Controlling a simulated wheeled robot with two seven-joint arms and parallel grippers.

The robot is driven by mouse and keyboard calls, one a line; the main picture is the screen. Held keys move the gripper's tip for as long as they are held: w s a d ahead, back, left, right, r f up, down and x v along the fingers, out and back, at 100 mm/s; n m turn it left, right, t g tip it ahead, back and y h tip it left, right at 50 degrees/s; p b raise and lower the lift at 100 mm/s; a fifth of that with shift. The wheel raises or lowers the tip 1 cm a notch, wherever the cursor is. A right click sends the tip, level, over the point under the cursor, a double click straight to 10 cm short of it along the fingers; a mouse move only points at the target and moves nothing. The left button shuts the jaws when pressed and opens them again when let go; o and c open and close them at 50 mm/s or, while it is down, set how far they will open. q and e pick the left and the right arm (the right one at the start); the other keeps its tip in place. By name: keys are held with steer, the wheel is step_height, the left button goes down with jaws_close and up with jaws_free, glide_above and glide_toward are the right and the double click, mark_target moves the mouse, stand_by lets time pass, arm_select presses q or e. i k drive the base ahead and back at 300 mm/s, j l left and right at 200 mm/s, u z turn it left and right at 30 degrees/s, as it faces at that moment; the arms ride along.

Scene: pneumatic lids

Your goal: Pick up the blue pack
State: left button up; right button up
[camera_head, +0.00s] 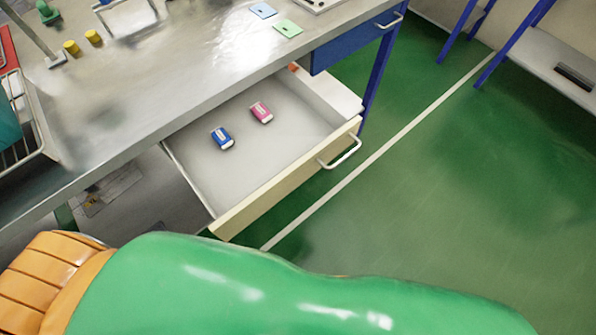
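The blue pack (222,138) is a small blue block with a white label. It lies in the open drawer (262,164), left of a similar pink pack (262,112), with a gap between the two. Neither of my grippers shows in the head view, so nothing of mine touches the blue pack.
The drawer has a pale front with a metal handle (340,153) and sits under the grey workbench (150,95). A blue drawer unit (345,48) hangs under the bench at the right. Blue and green cards lie on top. Green floor (440,200) is clear at the right.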

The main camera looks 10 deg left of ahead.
mark_target(220, 136)
steer(key=u, duration=1.1)
steer(key=l, duration=0.15)
